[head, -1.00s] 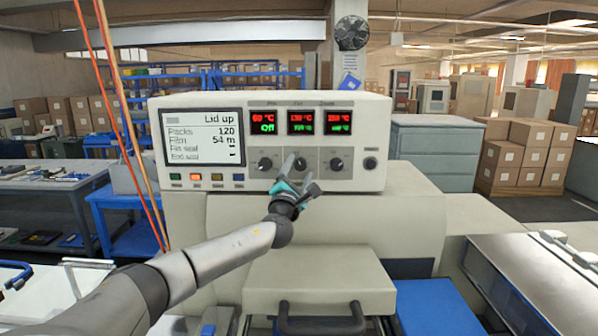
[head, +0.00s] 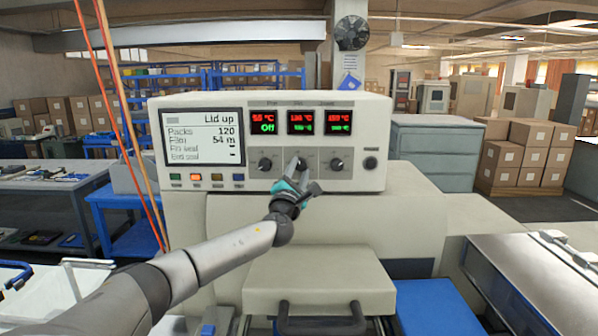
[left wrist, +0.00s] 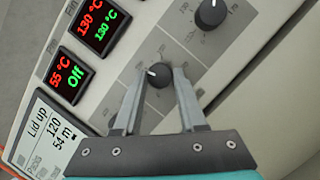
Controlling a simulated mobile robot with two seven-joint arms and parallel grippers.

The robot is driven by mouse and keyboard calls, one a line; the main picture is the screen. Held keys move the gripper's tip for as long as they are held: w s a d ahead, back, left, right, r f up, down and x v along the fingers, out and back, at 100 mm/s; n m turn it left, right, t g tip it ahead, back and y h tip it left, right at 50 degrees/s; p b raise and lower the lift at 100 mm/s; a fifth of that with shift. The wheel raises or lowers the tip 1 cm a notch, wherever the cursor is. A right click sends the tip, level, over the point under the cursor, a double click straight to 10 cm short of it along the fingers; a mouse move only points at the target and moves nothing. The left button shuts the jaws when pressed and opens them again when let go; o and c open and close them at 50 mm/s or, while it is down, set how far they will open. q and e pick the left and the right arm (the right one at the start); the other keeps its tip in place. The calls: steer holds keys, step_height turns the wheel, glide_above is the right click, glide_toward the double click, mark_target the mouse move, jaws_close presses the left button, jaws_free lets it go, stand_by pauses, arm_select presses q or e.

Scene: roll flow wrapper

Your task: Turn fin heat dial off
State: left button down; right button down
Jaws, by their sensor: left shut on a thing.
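The fin heat dial (head: 301,162) is the middle of three black knobs on the machine's front panel. In the left wrist view this knob (left wrist: 159,75) sits between my left gripper's fingertips, its white mark toward the displays. My left gripper (head: 298,167) reaches up to the panel from below and is shut on the knob. It also shows in the left wrist view (left wrist: 157,78). The fin display (left wrist: 101,25) reads 130 °C in red and 130 °C in green. My right gripper is not in view.
The left dial (head: 265,164) and right dial (head: 336,164) flank the held knob closely. The left display (head: 263,122) reads 55 °C and Off. A status screen (head: 204,136) reads Lid up. A black handle (head: 320,322) is below.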

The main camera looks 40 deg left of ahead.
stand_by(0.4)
